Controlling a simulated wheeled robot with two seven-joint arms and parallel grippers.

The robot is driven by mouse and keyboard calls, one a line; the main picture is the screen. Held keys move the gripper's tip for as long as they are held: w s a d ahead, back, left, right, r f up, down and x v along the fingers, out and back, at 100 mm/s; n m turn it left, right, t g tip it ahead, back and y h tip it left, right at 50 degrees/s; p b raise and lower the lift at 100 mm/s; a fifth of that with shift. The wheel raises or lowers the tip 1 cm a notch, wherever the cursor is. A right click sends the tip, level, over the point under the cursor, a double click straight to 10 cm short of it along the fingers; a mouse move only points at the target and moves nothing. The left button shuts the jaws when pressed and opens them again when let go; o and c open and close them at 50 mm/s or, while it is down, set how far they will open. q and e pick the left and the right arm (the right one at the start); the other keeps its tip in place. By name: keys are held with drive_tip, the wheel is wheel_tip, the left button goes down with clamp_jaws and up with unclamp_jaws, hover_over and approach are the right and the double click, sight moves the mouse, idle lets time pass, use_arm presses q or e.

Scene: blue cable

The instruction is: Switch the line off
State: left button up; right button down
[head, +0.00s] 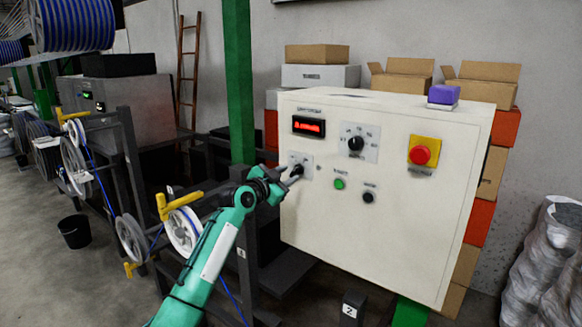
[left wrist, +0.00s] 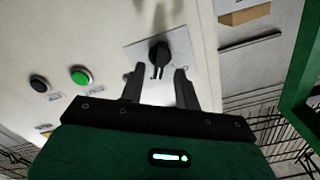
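A white control cabinet (head: 430,240) stands at the centre right of the head view. My left gripper (head: 294,173) is at the small plate on its left side, which carries a black rotary switch (left wrist: 159,54). In the left wrist view my left gripper (left wrist: 160,72) is open, its two fingers on either side of the switch's handle; contact cannot be told. To the right are a lit red display (head: 309,126) above, a dial (head: 356,143), a green button (head: 339,184), a black button (head: 368,197) and a red mushroom button (head: 421,154) on yellow. My right gripper is out of view.
A green post (head: 238,80) stands behind my left arm. Reels (head: 183,232) with blue cable and yellow handles are at the left. Boxes (head: 320,76) are stacked behind the cabinet. A purple block (head: 442,94) is on its top. Wrapped rolls (head: 548,260) stand at the right.

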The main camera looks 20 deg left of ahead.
sight(296, 171)
use_arm(q)
drive_tip(key=shift+p+x, duration=0.4)
drive_tip(key=shift+x, duration=0.9)
clamp_jaws()
